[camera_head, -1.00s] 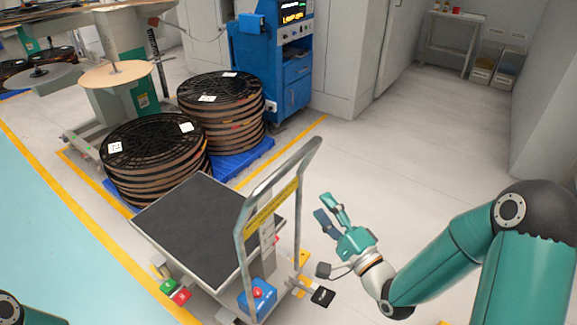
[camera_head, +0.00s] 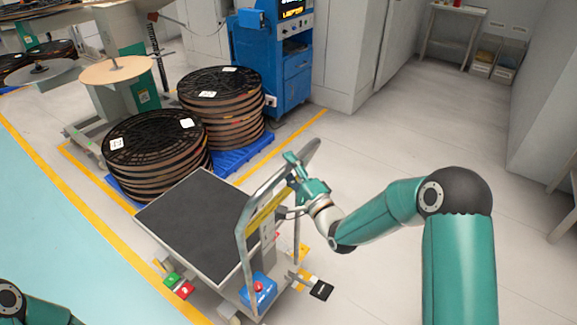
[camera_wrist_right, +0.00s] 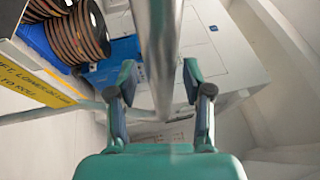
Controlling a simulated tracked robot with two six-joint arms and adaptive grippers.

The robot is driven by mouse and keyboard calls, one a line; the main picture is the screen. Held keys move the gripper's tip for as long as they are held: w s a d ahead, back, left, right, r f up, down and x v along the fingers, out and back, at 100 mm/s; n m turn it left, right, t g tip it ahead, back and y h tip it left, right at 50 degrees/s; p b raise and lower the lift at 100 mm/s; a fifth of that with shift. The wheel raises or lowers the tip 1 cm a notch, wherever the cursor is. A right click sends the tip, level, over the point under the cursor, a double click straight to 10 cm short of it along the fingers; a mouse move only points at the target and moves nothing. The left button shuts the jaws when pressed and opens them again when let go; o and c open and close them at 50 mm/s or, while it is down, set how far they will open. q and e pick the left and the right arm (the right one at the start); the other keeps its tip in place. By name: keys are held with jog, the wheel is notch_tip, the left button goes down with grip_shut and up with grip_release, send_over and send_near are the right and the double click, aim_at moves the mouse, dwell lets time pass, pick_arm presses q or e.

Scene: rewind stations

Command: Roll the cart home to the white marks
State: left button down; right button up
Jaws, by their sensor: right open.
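The cart (camera_head: 205,225) has a dark flat deck and a grey tubular push handle (camera_head: 243,240) with a yellow label, and stands on the floor in front of me. My right gripper (camera_head: 293,168) is at the upper right part of the handle. In the right wrist view, the open fingers of my right gripper (camera_wrist_right: 160,73) lie on either side of the handle tube (camera_wrist_right: 155,35), with gaps showing beside it. Only a piece of my left arm shows at the lower left; its gripper is out of view. I cannot make out white marks on the floor.
Two stacks of black-topped reels (camera_head: 155,155) stand on blue pallets (camera_head: 232,160) beyond the cart. A blue machine cabinet (camera_head: 290,80) is behind them. Yellow lines (camera_head: 75,205) run along the floor left of the cart. The floor on the right (camera_head: 430,120) is clear.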

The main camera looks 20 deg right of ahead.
grip_shut()
